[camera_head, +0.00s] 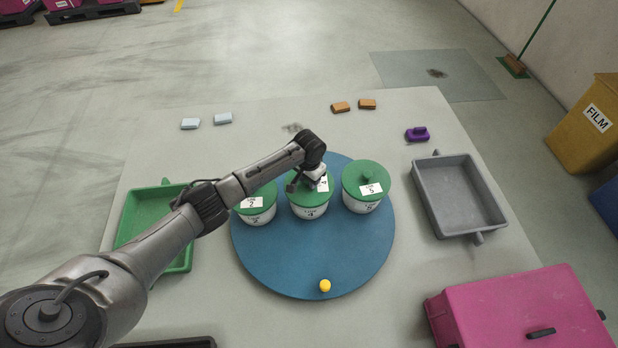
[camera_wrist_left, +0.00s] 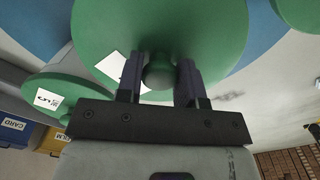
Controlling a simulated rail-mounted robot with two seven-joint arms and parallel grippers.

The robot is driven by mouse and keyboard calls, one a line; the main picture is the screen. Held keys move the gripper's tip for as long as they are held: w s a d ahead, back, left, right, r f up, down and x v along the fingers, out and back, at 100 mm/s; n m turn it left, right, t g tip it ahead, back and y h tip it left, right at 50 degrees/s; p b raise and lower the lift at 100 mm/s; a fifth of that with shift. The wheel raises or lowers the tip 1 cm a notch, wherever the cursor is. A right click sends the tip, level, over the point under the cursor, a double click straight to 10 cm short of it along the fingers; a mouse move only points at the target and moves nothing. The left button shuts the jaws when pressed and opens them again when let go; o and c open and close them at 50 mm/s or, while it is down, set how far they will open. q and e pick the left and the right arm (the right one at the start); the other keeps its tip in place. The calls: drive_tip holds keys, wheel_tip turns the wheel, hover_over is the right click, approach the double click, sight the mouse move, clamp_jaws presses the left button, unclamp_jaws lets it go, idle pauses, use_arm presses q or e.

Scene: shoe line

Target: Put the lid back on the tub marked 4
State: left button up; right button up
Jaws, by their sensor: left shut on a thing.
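The tub marked 4 (camera_head: 309,212) is white and stands in the middle of three tubs on the round blue turntable (camera_head: 270,276). Its green lid (camera_head: 325,199) is over the tub's top; I cannot tell whether it is fully seated. My left gripper (camera_head: 306,184) is over this lid, shut on its knob. In the left wrist view the two dark fingers (camera_wrist_left: 160,78) are on either side of the round green knob (camera_wrist_left: 158,72), with the green lid (camera_wrist_left: 205,30) spread beyond. My right gripper is not in view.
Lidded tubs stand close on both sides, a left one (camera_head: 258,215) and a right one (camera_head: 361,205). A yellow knob (camera_head: 325,286) is on the turntable's front. A green tray (camera_head: 184,262), a grey tray (camera_head: 433,211) and a magenta crate (camera_head: 520,310) surround it.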

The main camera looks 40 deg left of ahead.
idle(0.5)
use_arm(q)
drive_tip(key=shift+p, duration=0.4)
idle(0.6)
drive_tip(key=o, duration=1.5)
drive_tip(key=shift+r, duration=0.1)
